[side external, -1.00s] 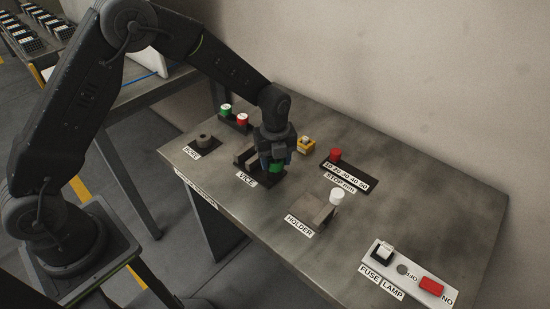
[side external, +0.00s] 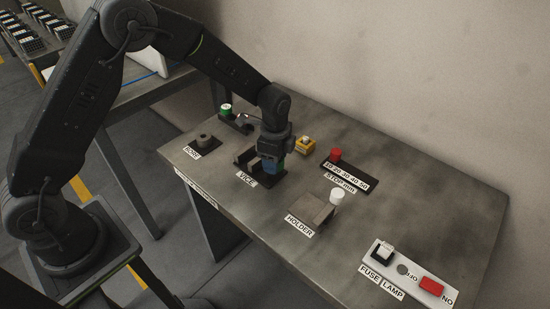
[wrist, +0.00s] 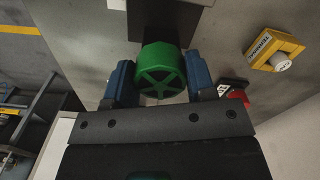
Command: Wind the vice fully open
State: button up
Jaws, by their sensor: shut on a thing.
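The vice (side external: 243,159) is a dark block on a dark base behind its VICE label on the workbench. Its green spoked handwheel (wrist: 161,71) shows in the wrist view, between the two blue fingers of my gripper (wrist: 161,80). The fingers are shut on the wheel, one on each side. In the side view my gripper (side external: 272,165) points down at the right end of the vice and mostly hides the wheel. How far the vice jaws stand apart is hard to tell.
Left of the vice is a round dark boss (side external: 205,141). A yellow box (side external: 305,145), a red knob (side external: 335,155) on a scale, and a holder with a white cap (side external: 337,196) lie right. A fuse and lamp panel (side external: 411,272) is at front right.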

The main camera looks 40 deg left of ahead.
jog(key=n, duration=1.4)
jog(key=shift+n, duration=0.3)
jog(key=n, duration=0.3)
jog(key=shift+n, duration=0.3)
jog(key=n, duration=0.3)
jog(key=shift+d+n, duration=0.1)
jog(key=shift+n, duration=0.3)
jog(key=n, duration=0.6)
jog(key=shift+n, duration=0.4)
jog(key=o, duration=0.9)
